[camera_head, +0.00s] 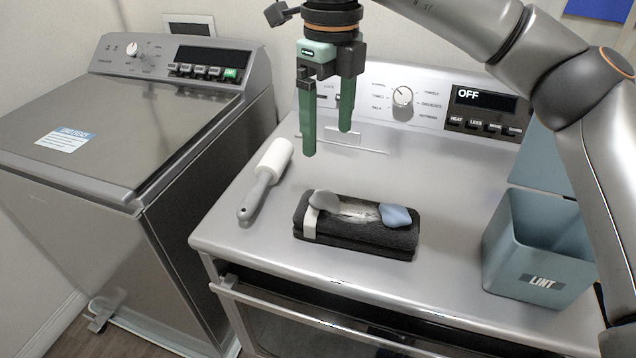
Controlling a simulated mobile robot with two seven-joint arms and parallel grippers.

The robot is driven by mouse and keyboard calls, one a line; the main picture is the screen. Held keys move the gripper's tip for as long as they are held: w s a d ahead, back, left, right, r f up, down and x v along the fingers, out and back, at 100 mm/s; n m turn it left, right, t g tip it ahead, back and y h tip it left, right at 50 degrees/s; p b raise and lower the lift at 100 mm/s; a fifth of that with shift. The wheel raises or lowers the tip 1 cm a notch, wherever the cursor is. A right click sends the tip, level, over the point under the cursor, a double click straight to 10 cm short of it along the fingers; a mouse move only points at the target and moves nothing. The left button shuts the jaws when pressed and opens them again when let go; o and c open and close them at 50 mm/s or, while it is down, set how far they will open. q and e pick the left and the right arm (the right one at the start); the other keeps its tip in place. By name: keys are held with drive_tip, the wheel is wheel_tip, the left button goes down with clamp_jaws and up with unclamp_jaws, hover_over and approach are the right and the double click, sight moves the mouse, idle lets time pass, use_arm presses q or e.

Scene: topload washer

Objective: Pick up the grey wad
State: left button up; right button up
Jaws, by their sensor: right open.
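The grey wad (324,200) is a small rounded lump. It lies at the left end of a dark folded cloth bundle (362,240) on the dryer top, close to a pale band on the cloth. A blue-grey wad (396,215) lies at the right end of the same bundle. My right gripper (328,143) has green fingers pointing down, apart and empty. It hangs above the machine top, behind and above the grey wad, not touching it. My left gripper is not in view.
A lint roller (265,180) lies left of the bundle. A blue-grey bin marked LINT (540,276) stands at the right, partly behind my right arm. A control panel (430,100) rises at the back. A washer (110,120) stands at the left across a gap.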

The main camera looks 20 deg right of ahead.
hover_over(328, 194)
wheel_tip(328, 194, down, 6)
drive_tip(key=shift+r, duration=0.15)
drive_tip(key=f, duration=0.4)
drive_tip(key=a+f, duration=0.1)
drive_tip(key=f, duration=0.1)
drive_tip(key=shift+w+f, duration=0.2)
drive_tip(key=shift+w, duration=0.15)
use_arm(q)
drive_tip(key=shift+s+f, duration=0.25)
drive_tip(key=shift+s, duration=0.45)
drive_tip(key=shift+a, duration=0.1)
use_arm(e)
drive_tip(key=shift+c, duration=0.7)
drive_tip(key=c, duration=1.2)
clamp_jaws()
drive_tip(key=shift+r, duration=0.15)
